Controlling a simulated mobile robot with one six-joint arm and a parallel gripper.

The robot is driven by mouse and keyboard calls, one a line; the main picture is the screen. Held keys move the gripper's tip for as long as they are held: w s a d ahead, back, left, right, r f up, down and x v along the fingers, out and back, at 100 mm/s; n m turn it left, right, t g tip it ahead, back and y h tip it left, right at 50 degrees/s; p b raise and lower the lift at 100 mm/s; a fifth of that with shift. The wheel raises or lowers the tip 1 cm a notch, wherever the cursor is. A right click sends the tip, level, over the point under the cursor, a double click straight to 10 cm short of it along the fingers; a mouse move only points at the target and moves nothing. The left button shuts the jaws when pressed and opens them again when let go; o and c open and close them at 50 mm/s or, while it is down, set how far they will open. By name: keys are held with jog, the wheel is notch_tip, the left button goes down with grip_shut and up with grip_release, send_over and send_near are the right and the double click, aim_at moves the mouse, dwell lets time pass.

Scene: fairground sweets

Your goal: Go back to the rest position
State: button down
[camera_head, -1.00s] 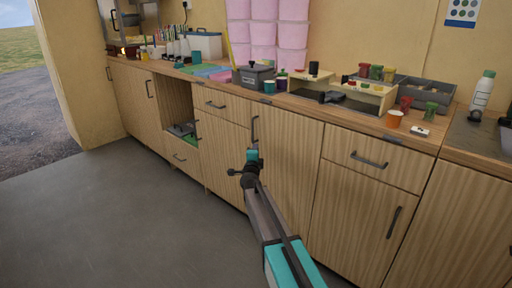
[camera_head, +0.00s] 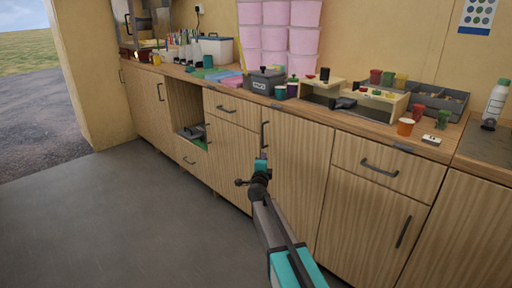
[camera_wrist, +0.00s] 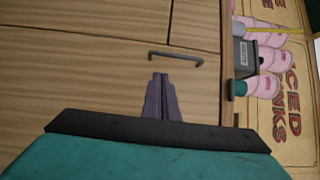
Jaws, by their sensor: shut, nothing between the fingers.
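My gripper (camera_head: 262,160) is at the end of my arm, in front of the wooden cabinet doors (camera_head: 296,165) and below the counter top. In the wrist view my gripper (camera_wrist: 160,78) shows its two dark fingers together and empty, pointing toward a cabinet door (camera_wrist: 85,75) near a dark bar handle (camera_wrist: 176,56). I cannot tell how far the fingertips are from the door.
The counter (camera_head: 225,88) holds a grey lidded box (camera_head: 264,82), a wooden stand (camera_head: 378,98), an orange cup (camera_head: 405,127), several coloured cups and a white bottle (camera_head: 495,103). Pink tubs (camera_head: 276,40) are stacked behind. The grey floor (camera_head: 130,215) at left is clear.

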jog(key=s+d+f+n+g+y+p, duration=0.1)
jog(key=s+d+f+p, duration=0.1)
jog(key=s+f+p, duration=0.3)
jog(key=s+d+f+n+g+p, duration=0.2)
jog(key=s+f+p, duration=0.15)
jog(key=f, duration=0.35)
jog(key=s+a+f+n+g+y+p, duration=0.2)
jog(key=s+f+n+g+y+p, duration=0.15)
jog(key=s+f, duration=0.65)
jog(key=s+a+f+n+g+y+p, duration=0.25)
jog(key=s+f+n+p, duration=0.35)
jog(key=s, duration=0.7)
jog(key=s+f+n+g+h, duration=0.1)
jog(key=s+f+n+g, duration=0.2)
jog(key=s, duration=0.9)
jog(key=s+f+n+g, duration=0.1)
jog(key=s+f+g, duration=0.35)
jog(key=s, duration=0.75)
jog(key=s+d+r+n+g+h, duration=0.1)
jog(key=s+d+r+n+g, duration=0.1)
jog(key=s, duration=0.5)
jog(key=s+d+r+n+g+h, duration=0.1)
jog(key=s+d+r+n+g, duration=0.1)
jog(key=s+g, duration=0.2)
jog(key=s, duration=0.3)
jog(key=shift+d+p, duration=0.3)
jog(key=shift+d, duration=0.1)
